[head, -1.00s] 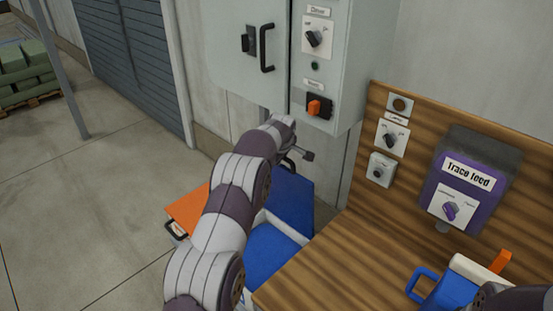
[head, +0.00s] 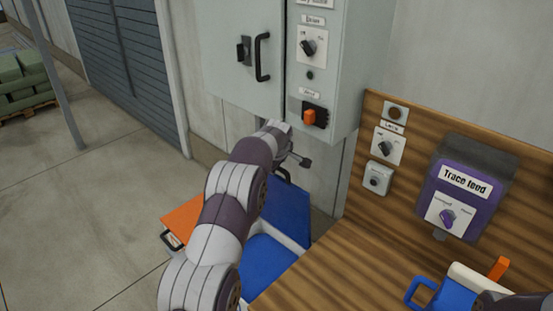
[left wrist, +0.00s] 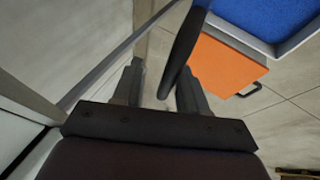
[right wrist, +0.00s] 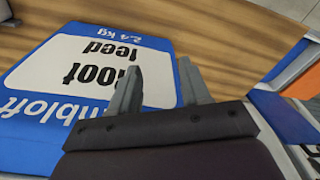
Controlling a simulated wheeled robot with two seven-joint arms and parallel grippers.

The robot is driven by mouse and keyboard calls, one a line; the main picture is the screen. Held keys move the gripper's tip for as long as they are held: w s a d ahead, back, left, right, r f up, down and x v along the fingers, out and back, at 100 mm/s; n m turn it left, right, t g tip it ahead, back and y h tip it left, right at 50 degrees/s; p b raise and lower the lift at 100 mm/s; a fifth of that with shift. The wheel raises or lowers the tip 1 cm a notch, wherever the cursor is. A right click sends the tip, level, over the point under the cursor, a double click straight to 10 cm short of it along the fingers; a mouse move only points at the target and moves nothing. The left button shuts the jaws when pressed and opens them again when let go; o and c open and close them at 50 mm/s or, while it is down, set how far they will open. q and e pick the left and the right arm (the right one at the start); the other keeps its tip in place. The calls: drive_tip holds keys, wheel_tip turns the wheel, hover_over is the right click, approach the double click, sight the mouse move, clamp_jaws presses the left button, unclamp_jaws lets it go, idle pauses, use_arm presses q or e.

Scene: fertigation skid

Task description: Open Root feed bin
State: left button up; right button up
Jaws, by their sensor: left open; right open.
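A blue-and-white bin (head: 272,248) with an orange panel (head: 184,222) stands left of the wooden bench; I read no label on it. Its blue inner surface (left wrist: 246,18) and orange panel (left wrist: 225,65) show in the left wrist view. My left gripper (head: 305,162) is at the bin's far side, partly hidden by my arm. In the left wrist view, my left gripper (left wrist: 158,85) is open, with a dark bar (left wrist: 184,50) crossing between its fingers; contact is unclear. My right gripper (right wrist: 158,80) is open over a blue-and-white package marked "Root feed" (right wrist: 60,85).
A grey cabinet (head: 245,85) with handle and switches hangs above the bin. The wooden bench (head: 330,265) carries a blue jug (head: 452,292) with an orange part. A purple "Trace feed" unit (head: 462,190) is on the backboard.

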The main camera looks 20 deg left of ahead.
use_arm(q)
drive_tip(key=b+v, duration=0.3)
drive_tip(key=v, duration=0.8)
drive_tip(key=shift+s+r+b, duration=0.15)
drive_tip(key=shift+r+b, duration=0.1)
drive_tip(key=shift+b, duration=0.1)
